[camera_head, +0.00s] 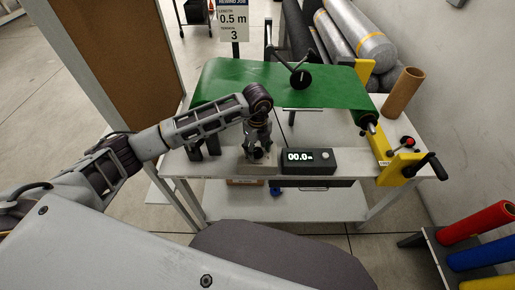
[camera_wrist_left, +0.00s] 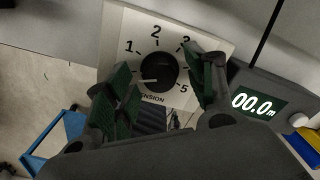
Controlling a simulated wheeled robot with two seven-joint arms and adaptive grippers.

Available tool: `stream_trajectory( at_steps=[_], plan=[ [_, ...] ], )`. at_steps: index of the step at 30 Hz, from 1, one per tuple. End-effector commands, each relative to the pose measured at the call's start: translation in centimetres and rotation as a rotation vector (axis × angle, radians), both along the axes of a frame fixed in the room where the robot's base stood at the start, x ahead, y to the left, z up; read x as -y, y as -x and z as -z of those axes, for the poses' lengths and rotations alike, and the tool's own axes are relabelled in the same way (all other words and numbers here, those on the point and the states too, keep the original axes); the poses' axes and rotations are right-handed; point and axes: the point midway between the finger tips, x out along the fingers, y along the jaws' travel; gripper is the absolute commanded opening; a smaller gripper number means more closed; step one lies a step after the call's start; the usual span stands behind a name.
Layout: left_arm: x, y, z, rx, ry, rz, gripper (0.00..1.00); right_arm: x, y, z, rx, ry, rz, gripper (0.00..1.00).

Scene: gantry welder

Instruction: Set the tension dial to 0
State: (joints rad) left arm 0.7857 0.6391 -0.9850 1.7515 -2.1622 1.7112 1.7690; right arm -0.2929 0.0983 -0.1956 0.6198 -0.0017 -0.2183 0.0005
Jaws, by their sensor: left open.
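The tension dial's black knob (camera_wrist_left: 158,70) sits on a pale panel (camera_wrist_left: 133,22) with the numbers 1, 2, 3 and 5 legible in the left wrist view. Its white pointer mark aims left and slightly down, below the 1. My left gripper hides the scale there and around 4. In the head view, the dial's box (camera_head: 259,168) stands at the table's front edge. My left gripper (camera_head: 258,152) is over it, and it also shows in the left wrist view (camera_wrist_left: 163,88). It is open, one finger either side of the knob; contact is unclear.
A meter box (camera_head: 308,161) reading 00.0 m stands just right of the dial box. A green sheet (camera_head: 285,84) on a roller lies behind. A yellow crank stand (camera_head: 393,165) and cardboard tube (camera_head: 403,92) are at the right. A sign (camera_head: 233,20) stands at the back.

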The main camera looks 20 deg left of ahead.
Motion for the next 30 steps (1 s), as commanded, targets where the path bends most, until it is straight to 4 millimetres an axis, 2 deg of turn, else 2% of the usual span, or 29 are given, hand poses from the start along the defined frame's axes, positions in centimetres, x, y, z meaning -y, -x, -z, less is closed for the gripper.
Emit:
stream_trajectory(
  at_steps=[8,14,30],
  plan=[
    [0.0,0.0,-0.1,-0.001,0.000,0.001,0.55,-0.2,0.1,0.0,-0.001,-0.003,0.000,0.00],
    [0.0,0.0,-1.4,0.000,0.001,0.001,0.55,-0.1,0.0,0.0,0.000,-0.002,0.000,0.00],
    [0.0,-0.1,-8.9,0.002,0.001,0.002,0.55,-0.1,0.1,0.0,0.000,-0.001,0.000,0.00]
  ],
)
